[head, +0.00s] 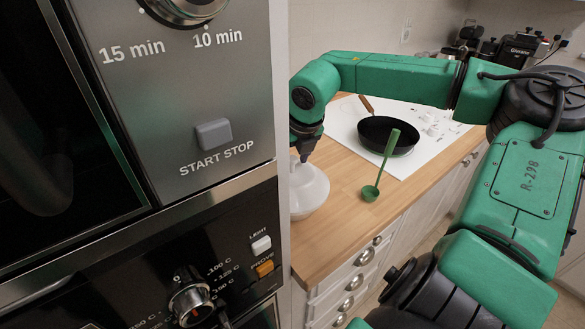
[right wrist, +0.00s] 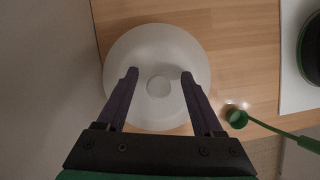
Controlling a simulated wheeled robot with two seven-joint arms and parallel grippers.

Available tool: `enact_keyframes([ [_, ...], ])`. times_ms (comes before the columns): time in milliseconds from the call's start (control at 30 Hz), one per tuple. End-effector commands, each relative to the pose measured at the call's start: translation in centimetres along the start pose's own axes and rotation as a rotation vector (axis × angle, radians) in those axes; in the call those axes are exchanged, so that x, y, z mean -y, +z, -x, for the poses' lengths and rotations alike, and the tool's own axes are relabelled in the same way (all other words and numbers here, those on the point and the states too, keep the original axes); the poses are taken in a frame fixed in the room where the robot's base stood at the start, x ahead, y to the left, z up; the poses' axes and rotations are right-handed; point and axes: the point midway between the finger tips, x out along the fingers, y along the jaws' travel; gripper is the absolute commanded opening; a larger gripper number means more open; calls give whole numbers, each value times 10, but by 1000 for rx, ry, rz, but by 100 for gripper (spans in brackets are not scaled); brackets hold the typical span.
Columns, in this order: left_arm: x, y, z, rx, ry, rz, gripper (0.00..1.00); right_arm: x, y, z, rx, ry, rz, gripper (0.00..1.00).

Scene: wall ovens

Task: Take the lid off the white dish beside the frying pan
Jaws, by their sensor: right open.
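The white round dish (head: 306,206) stands on the wooden counter, partly hidden by the oven column in the head view. Its domed white lid (right wrist: 150,48) is on it, with a round knob (right wrist: 158,87) in the middle. My right gripper (head: 304,156) points down just above the lid. In the right wrist view its two dark fingers (right wrist: 159,73) are open, one on each side of the knob, with gaps between. Whether the fingertips touch the lid cannot be told. The black frying pan (head: 388,136) sits to the right on the white hob. My left gripper is not in view.
A green ladle (head: 371,192) lies right of the dish, its handle reaching over the pan. The white hob (head: 432,150) lies behind. The oven column (head: 235,105) stands close on the left. Bare counter (head: 340,225) lies in front of the dish.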

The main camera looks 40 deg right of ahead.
Motion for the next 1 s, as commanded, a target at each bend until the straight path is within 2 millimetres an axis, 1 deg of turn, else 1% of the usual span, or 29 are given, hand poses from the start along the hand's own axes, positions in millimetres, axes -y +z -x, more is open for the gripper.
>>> enact_keyframes([
  [100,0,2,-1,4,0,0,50,0,0,0,0,0,0,68],
  [167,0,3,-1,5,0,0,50,0,0,0,0,0,0,45],
  [200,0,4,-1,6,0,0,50,0,0,0,0,0,0,30],
  [267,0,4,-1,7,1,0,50,0,0,0,0,0,0,7],
  [300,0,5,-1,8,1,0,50,0,0,0,0,0,0,0],
  [1000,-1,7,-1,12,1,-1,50,0,0,1,1,1,0,0],
])
